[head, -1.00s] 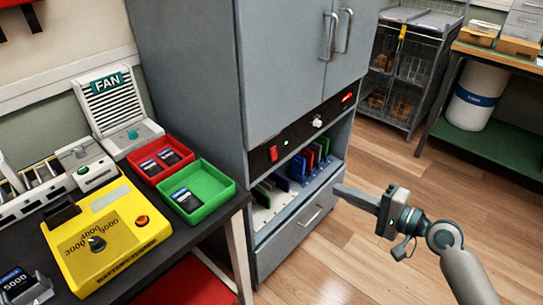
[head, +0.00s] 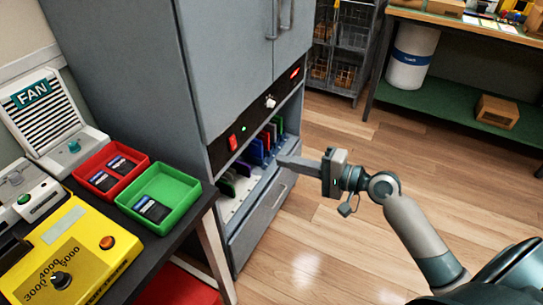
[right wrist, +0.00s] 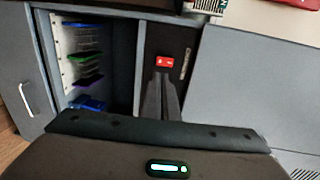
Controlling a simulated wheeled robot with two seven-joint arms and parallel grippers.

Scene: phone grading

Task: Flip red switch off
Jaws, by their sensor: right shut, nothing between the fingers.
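The red switch (head: 233,142) sits at the left end of the black control panel on the grey cabinet, beside a small green light. It also shows in the right wrist view (right wrist: 165,62), just beyond my fingertips. My right gripper (head: 281,160) is shut and empty, in front of the open shelf, below and right of the switch in the head view. In the right wrist view the shut fingers (right wrist: 161,82) point at the switch; I cannot tell whether they touch it. My left gripper is not in view.
The open shelf (head: 232,207) under the panel holds several upright coloured phones. A pale knob (head: 270,102) and a red light are further right on the panel. A table with a green tray (head: 187,179), a red tray (head: 138,165) and a yellow tester (head: 92,232) stands left.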

